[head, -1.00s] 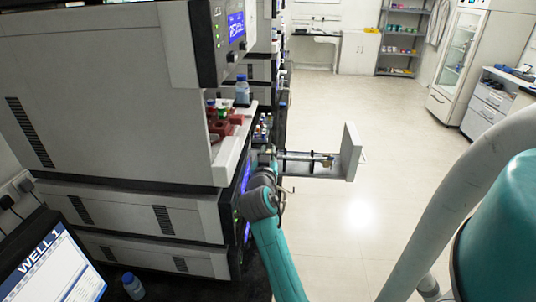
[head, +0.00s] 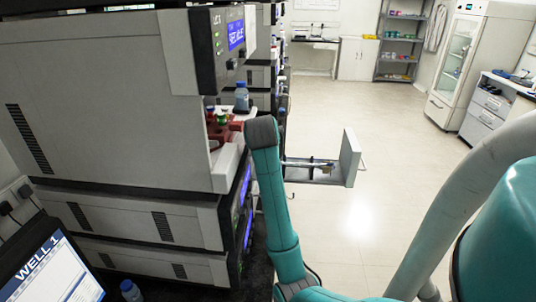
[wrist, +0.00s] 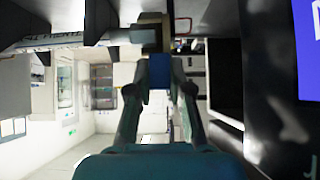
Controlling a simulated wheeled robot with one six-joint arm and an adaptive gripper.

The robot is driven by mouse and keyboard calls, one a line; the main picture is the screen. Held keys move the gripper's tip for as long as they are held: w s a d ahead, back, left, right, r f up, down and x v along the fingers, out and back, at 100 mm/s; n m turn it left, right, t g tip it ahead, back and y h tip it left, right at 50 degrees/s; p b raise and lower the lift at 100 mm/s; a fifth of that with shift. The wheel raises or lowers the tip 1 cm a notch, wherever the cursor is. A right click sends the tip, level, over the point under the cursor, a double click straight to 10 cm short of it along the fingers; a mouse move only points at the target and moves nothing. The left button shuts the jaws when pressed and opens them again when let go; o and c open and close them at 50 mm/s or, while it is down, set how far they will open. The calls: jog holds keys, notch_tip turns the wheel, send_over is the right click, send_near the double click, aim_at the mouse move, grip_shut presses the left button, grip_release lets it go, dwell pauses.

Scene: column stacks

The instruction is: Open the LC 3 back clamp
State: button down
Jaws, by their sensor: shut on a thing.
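In the wrist view, my gripper (wrist: 160,76) is shut on a blue piece (wrist: 159,68), which seems to be part of the back clamp. A brownish metal block (wrist: 150,33) sits right above it, and a silver column tube (wrist: 62,40) runs left from there. In the head view, a pulled-out drawer (head: 349,160) juts right from the stack with the column (head: 308,163) lying along it. My arm hides the drawer's inner end, my gripper and the back clamp there. Whether the clamp is open cannot be told.
The nearest instrument stack (head: 110,100) fills the left, with a blue-capped bottle (head: 242,98) and red holders (head: 222,130) on its ledge. In the wrist view, a dark panel with a blue screen (wrist: 308,45) stands close on the right. The floor (head: 375,120) right of the drawer is clear.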

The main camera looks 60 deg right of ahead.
jog(key=shift+w+d+g+y, duration=0.15)
jog(key=shift+d+g+y, duration=0.25)
jog(key=shift+y, duration=0.5)
jog(key=c, duration=1)
grip_release()
jog(key=shift+c, duration=0.2)
jog(key=shift+a, duration=0.15)
